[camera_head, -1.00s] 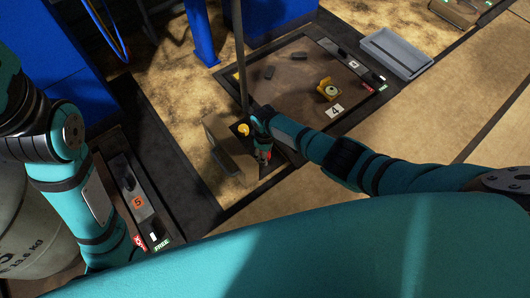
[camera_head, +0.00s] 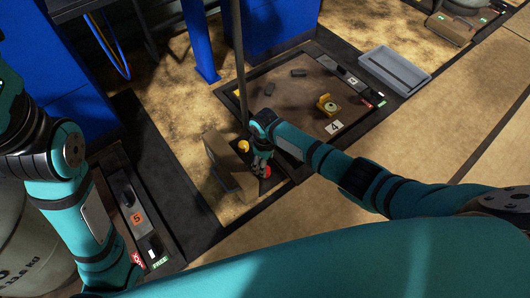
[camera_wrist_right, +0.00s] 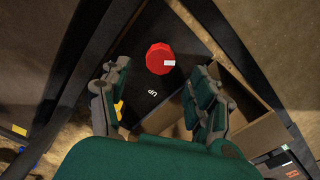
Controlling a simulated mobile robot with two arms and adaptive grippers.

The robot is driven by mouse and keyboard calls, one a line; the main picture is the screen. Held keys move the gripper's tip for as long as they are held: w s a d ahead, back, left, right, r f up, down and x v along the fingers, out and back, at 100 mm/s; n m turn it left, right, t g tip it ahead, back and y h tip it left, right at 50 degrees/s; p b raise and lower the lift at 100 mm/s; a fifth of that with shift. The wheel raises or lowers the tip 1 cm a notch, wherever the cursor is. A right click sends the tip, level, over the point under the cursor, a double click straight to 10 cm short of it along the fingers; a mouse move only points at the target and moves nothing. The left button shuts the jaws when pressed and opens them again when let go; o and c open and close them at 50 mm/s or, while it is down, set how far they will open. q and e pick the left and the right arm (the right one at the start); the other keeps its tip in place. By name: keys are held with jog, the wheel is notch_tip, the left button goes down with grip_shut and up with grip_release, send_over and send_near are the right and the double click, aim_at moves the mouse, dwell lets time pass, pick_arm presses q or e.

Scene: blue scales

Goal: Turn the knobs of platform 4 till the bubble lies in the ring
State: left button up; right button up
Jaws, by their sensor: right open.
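Platform 4 (camera_head: 290,115) is a brown plate with a dark frame and a white card marked 4 (camera_head: 334,127). A yellow bubble level (camera_head: 327,105) stands on it; the bubble is too small to make out. A red knob (camera_head: 267,171) lies on a dark corner plate by the front left corner. In the right wrist view the red knob (camera_wrist_right: 160,58) has a white mark, with "UP" lettered beside it. My right gripper (camera_head: 262,160) is open above the knob; in the wrist view its fingers (camera_wrist_right: 155,76) are spread, with nothing between them. My left gripper is not visible.
An open brown box (camera_head: 222,163) stands close beside my right gripper, with a yellow item (camera_head: 243,146) near it. A thin post (camera_head: 239,70) rises behind. A grey tray (camera_head: 395,70) lies right of the platform. A panel marked 5 (camera_head: 137,218) is at left.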

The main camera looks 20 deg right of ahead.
notch_tip(320, 180, up, 6)
jog(key=shift+r, duration=0.15)
dwell(0.6)
